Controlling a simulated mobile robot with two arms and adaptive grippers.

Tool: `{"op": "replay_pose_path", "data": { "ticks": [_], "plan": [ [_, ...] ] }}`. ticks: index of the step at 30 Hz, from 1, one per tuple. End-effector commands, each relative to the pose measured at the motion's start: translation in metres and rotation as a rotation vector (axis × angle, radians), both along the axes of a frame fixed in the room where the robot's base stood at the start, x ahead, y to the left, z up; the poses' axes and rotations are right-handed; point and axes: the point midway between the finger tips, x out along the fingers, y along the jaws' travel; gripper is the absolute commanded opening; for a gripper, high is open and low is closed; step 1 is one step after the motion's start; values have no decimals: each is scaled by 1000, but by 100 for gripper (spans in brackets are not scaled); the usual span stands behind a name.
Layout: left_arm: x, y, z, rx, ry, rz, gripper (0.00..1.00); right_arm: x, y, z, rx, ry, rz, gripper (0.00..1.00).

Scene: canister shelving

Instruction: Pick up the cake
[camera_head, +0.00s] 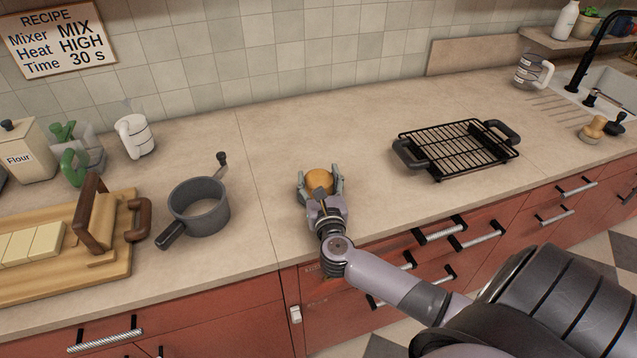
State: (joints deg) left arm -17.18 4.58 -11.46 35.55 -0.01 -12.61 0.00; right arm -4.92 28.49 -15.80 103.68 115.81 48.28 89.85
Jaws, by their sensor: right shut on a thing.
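The cake (319,179) is a small round golden-brown piece near the middle of the countertop. My right gripper (321,184) is shut on it, with one finger on each side. The gripper's palm hides the near lower part of the cake. I cannot tell whether the cake touches the counter or is slightly above it. My left gripper is not in view.
A grey pot (199,208) stands to the left, beside a wooden board (110,262) with pale blocks. A black wire rack (455,148) with handles lies to the right. The counter (330,115) behind the cake is clear.

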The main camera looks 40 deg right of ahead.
Motion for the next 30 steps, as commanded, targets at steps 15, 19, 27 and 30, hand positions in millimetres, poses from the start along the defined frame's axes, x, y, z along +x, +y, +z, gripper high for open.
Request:
{"op": "replay_pose_path", "data": {
  "ticks": [15, 19, 27, 30],
  "plan": [
    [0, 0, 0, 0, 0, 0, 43, 0, 0, 3, 0, -2, 0, 23],
    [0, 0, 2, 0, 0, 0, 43, 0, 0, 13, 0, -4, -1, 23],
    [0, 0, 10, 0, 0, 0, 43, 0, 0, 67, 2, -8, 1, 23],
    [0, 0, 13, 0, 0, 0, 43, 0, 0, 98, 2, -10, 2, 23]
  ]
}}
